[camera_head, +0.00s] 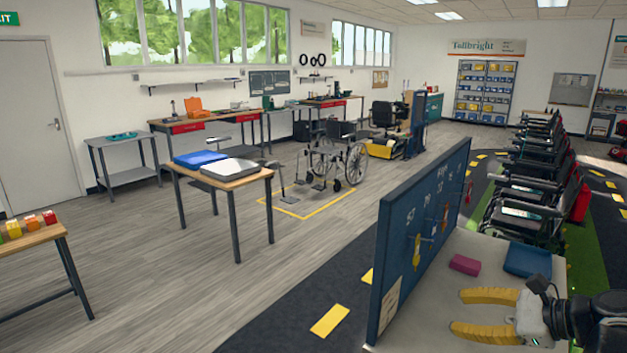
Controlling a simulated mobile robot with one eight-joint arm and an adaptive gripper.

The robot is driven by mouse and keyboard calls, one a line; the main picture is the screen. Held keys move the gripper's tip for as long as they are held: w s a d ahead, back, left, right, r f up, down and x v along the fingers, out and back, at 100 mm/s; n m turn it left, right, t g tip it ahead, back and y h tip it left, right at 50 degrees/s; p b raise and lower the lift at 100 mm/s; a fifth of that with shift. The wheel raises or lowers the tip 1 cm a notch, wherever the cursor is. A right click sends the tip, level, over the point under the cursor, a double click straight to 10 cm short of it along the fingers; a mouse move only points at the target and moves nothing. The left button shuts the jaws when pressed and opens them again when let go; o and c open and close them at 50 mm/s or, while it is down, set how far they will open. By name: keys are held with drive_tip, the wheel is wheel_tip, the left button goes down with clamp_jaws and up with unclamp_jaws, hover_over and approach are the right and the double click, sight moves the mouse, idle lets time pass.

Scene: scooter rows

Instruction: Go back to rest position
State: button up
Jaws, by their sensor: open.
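My gripper (482,314) is at the lower right, its two yellow fingers spread apart with nothing between them. It points left over a pale tabletop (410,340), close to a blue upright board (425,225) with marks and small hanging items. My dark arm reaches in from the right edge. A magenta block (465,265) and a blue case (527,260) lie on the same top beyond the gripper, apart from it.
A row of scooters (525,190) stands at the right. A wheelchair (338,160) stands on a yellow-marked square. A table with cushions (240,175) is left of centre, and a small table with coloured blocks (30,238) is at far left. Grey floor between is clear.

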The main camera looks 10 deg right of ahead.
drive_tip(key=s+a+n+g+h, duration=0.1)
drive_tip(key=s+a+n+h, duration=0.2)
drive_tip(key=a+n, duration=0.7)
drive_tip(key=s+a+f+n+g+h, duration=0.1)
drive_tip(key=s+a+n, duration=0.4)
drive_tip(key=a+n, duration=0.5)
drive_tip(key=n+g+h, duration=0.1)
drive_tip(key=n+h, duration=0.1)
drive_tip(key=n, duration=0.2)
drive_tip(key=shift+s+a+h, duration=0.15)
drive_tip(key=shift+a+h, duration=0.15)
drive_tip(key=shift+f, duration=0.1)
